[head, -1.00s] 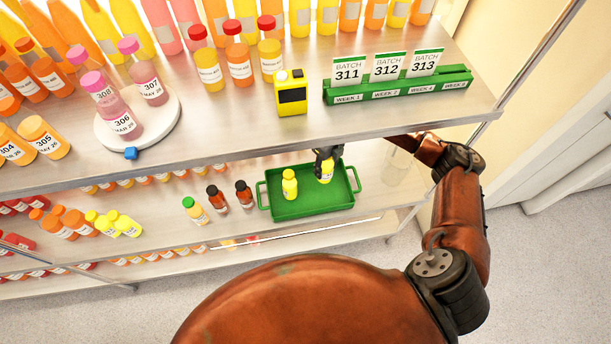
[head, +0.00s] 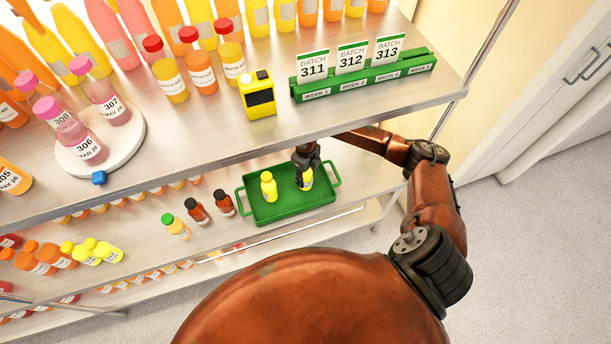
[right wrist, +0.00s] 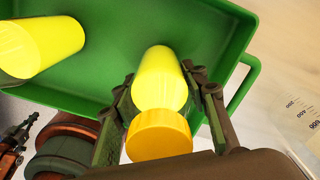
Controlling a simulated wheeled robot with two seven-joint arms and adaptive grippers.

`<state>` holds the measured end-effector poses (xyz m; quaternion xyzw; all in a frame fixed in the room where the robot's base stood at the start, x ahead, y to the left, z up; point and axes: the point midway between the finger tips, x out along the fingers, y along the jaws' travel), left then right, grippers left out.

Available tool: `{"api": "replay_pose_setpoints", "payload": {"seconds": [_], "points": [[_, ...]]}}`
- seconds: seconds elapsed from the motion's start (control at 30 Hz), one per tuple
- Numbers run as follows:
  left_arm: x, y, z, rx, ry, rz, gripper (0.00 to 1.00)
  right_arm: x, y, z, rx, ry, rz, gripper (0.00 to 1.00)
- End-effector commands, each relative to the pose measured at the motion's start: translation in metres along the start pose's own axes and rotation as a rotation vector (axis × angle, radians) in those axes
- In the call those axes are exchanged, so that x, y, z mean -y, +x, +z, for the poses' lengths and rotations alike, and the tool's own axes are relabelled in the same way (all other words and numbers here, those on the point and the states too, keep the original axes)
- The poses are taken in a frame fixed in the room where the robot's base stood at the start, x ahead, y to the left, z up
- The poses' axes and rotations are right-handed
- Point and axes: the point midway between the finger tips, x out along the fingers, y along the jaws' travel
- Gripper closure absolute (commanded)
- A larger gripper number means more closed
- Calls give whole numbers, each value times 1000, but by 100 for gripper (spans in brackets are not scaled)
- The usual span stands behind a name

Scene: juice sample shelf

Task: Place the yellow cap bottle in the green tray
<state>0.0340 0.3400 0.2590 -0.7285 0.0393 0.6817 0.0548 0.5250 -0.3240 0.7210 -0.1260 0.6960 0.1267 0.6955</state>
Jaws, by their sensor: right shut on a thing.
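The green tray (head: 327,194) lies on the lower shelf; the right wrist view shows its floor and rim (right wrist: 235,84). My right gripper (head: 305,166) reaches into it from above. It is shut on a yellow cap bottle (head: 305,182) with a yellow body; the right wrist view shows its cap (right wrist: 159,136) between the fingers (right wrist: 163,97). This bottle is inside the tray's outline; I cannot tell whether its base touches the floor. Dark mechanical parts at the right wrist view's lower left may be my left gripper (right wrist: 18,136).
Two dark bottles (head: 197,211) and a green-capped bottle (head: 176,227) stand left of the tray.

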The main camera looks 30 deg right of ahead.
Motion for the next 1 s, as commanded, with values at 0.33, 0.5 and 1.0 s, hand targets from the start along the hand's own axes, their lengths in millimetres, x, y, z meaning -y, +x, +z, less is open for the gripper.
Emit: {"api": "replay_pose_setpoints", "payload": {"seconds": [0.33, 0.5, 1.0], "points": [[-3, 0, 29, 37, -6, 2, 100, 0, 2, 0, 0, 0, 0, 53], [-3, 0, 33, 42, -6, 3, 100, 0, 2, 0, 0, 0, 0, 42], [-2, -4, 14, 18, -2, 2, 100, 1, -25, 1, 3, -1, -3, 42]]}}
